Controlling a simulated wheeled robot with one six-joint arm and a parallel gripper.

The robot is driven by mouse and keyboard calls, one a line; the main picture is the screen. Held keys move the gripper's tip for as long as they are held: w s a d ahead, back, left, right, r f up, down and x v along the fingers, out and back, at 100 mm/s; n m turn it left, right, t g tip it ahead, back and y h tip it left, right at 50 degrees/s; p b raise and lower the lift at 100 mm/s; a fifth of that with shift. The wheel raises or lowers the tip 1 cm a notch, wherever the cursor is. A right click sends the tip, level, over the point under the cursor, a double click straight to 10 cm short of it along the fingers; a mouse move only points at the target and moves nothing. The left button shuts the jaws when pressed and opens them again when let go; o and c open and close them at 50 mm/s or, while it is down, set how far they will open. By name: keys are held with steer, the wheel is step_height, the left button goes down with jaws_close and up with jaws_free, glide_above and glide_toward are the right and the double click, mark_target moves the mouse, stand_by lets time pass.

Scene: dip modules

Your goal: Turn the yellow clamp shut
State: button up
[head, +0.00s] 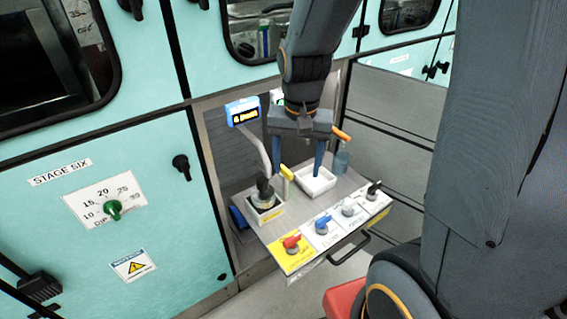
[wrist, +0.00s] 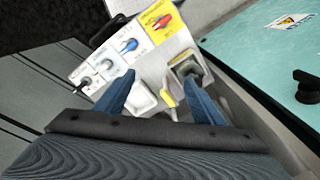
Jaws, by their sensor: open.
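The yellow clamp (head: 286,174) stands up from the grey shelf, between a dark-handled fixture and a white tray. In the wrist view the yellow clamp (wrist: 168,97) shows between my two blue fingers, closer to the right one. My gripper (head: 298,173) points down over the shelf. Its fingers are spread wide with nothing held; the wrist view shows my gripper (wrist: 159,76) open too. In the head view the left finger is just behind or beside the clamp; I cannot tell whether it touches. The clamp's lower part is hard to make out.
The dark-handled fixture (head: 265,196) sits left of the clamp, the white tray (head: 326,181) right. A bottle with an orange top (head: 341,134) stands behind. A blue display (head: 242,111) rises at back left.

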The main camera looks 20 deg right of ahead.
mark_target(286, 169)
steer(key=w+m, duration=0.3)
steer(key=w+f+m, duration=0.1)
steer(key=w+m, duration=0.2)
steer(key=w, duration=0.1)
steer(key=w+d+f+m+b, duration=0.1)
steer(key=w+m, duration=0.1)
steer(key=w, duration=0.1)
steer(key=shift+w+f+m+g, duration=0.2)
steer(key=shift+m+g, duration=0.1)
steer(key=shift+m, duration=0.1)
steer(key=shift+w+f+m, duration=0.15)
steer(key=shift+w+m, duration=0.05)
steer(key=shift+m, duration=0.1)
steer(key=shift+a+f+p, duration=0.1)
steer(key=shift+f+p, duration=0.55)
steer(key=shift+f, duration=3.2)
steer(key=c, duration=1)
steer(key=shift+c, duration=0.2)
